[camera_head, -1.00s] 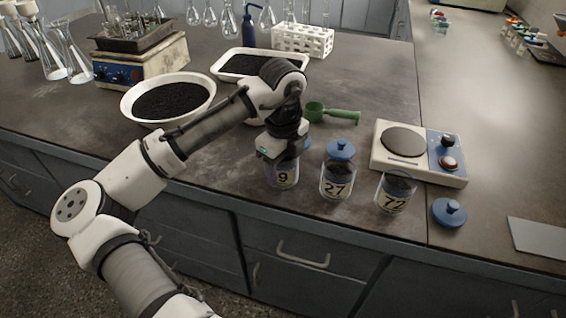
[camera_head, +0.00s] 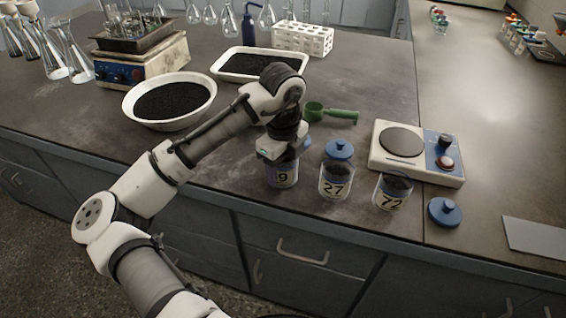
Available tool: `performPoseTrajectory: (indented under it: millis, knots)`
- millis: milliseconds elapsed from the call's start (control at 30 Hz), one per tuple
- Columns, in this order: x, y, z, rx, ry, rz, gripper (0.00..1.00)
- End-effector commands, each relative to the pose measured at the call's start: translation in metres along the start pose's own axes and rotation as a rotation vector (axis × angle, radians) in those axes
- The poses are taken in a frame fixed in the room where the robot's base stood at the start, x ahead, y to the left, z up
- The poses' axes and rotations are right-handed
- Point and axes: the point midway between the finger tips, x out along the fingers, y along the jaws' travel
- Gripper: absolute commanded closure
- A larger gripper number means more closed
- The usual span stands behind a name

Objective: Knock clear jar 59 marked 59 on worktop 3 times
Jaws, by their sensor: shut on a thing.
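Jar 59 (camera_head: 283,177) is a clear jar near the front edge of the worktop (camera_head: 240,165). Its label shows a 9; the rest of the number is partly covered. My gripper (camera_head: 278,158) points down over it and is shut on its upper part. The jar is upright; I cannot tell whether its base touches the worktop. Part of a blue lid (camera_head: 307,142) shows behind the gripper. My gripper hides the jar's top.
Jar 27 (camera_head: 334,182) with a blue-knobbed lid (camera_head: 340,149) behind it stands close to the right. Jar 72 (camera_head: 392,192) is further right, beside a hotplate (camera_head: 425,147) and a loose blue lid (camera_head: 444,211). A green scoop (camera_head: 325,112), a white bowl (camera_head: 210,105) and a tray (camera_head: 298,67) lie behind.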

Motion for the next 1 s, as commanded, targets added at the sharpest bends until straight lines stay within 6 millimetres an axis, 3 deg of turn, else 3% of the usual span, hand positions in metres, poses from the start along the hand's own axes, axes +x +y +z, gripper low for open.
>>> performPoseTrajectory:
  millis: [167, 500, 833, 1000]
  knots:
    - [0.006, 0.002, -0.003, 0.004, 0.01, 0.016, 0.99]
    - [-0.035, 0.001, -0.002, 0.003, 0.009, 0.014, 0.99]
    - [-0.037, 0.001, -0.001, 0.005, 0.006, 0.012, 0.99]
    - [-0.066, 0.0, 0.006, 0.061, -0.002, 0.015, 0.99]
